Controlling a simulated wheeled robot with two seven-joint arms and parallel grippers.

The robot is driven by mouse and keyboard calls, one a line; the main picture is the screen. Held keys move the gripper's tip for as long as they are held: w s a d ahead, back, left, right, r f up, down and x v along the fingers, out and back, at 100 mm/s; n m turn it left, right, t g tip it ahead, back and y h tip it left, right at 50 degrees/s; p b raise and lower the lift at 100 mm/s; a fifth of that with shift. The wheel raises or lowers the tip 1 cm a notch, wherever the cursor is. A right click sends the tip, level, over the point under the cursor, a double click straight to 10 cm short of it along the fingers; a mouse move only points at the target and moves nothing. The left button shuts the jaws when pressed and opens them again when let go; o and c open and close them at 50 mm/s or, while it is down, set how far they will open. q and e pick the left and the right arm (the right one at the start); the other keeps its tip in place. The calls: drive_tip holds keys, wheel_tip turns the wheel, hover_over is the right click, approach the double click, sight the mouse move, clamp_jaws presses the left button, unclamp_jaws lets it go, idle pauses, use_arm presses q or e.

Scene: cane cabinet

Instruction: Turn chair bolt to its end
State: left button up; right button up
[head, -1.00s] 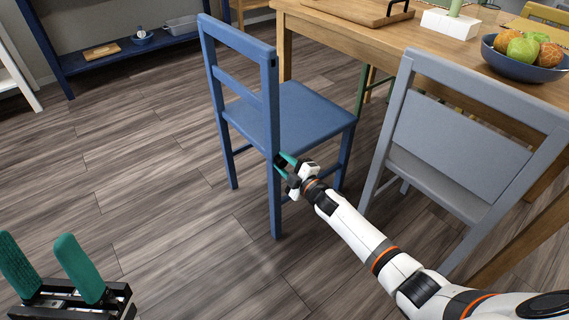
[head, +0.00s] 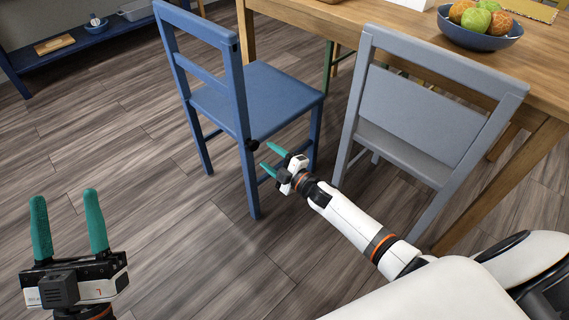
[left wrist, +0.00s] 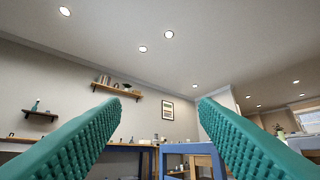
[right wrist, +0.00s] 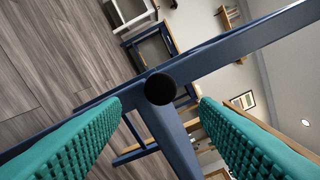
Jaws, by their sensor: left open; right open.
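The blue chair (head: 262,92) stands by the wooden table. Its bolt is a round black knob (head: 253,145) on the rear leg, just below seat height. In the right wrist view the black knob (right wrist: 160,88) faces the camera, between and beyond the two fingers. My right gripper (head: 271,159) is open and empty, with its teal fingertips just short of the knob and apart from it. My left gripper (head: 66,215) is open and empty over the floor at the lower left, fingers pointing up. In the left wrist view its open fingers (left wrist: 158,115) frame the wall and ceiling.
A grey chair (head: 420,105) stands right of the blue chair, close to my right arm. The wooden table (head: 330,32) behind bears a blue fruit bowl (head: 479,36). A dark blue shelf (head: 85,42) is at the back left. The floor (head: 130,160) at left is clear.

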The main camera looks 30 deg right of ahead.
use_arm(q)
drive_tip(key=w+f+g+y+p, duration=0.1)
drive_tip(key=w+f+g, duration=0.2)
drive_tip(key=f+g, duration=0.1)
drive_tip(key=shift+f+y, duration=0.3)
drive_tip(key=shift+f, duration=0.4)
use_arm(e)
drive_tip(key=shift+v, duration=2.7)
use_arm(q)
drive_tip(key=shift+r, duration=0.1)
